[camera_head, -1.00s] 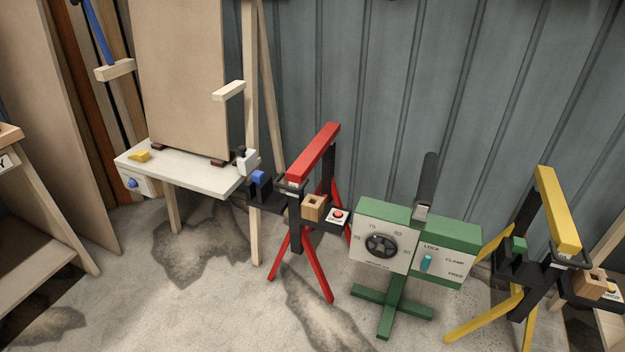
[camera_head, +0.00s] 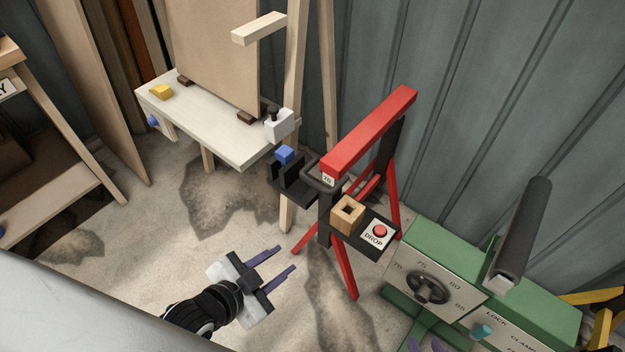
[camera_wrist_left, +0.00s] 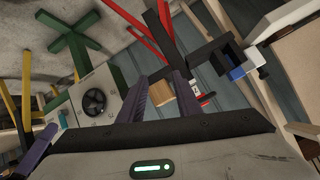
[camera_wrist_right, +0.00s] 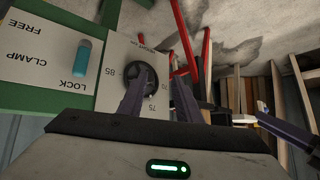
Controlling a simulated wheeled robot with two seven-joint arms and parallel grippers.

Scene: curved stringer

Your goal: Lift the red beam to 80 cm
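The red beam (camera_head: 370,130) lies on top of a red-legged stand with a black post and a small white label, seemingly 70. A green machine (camera_head: 530,300) has a black dial (camera_head: 428,287), numbered about 70 to 85, and a teal lever (camera_head: 481,332) beside LOCK, CLAMP and FREE. My left gripper (camera_head: 286,259) is open and empty, left of the stand and apart from it. My right gripper (camera_head: 424,347) shows only its fingertips at the bottom edge. In the right wrist view its spread fingers (camera_wrist_right: 158,95) are in front of the dial (camera_wrist_right: 140,76); contact cannot be told.
The stand carries a wooden block with a square hole (camera_head: 347,213) and a red DROP button (camera_head: 380,231). A black bracket with a blue block (camera_head: 284,154) is at its left. A white table (camera_head: 215,125) stands behind left. A yellow stand (camera_head: 603,325) is at lower right.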

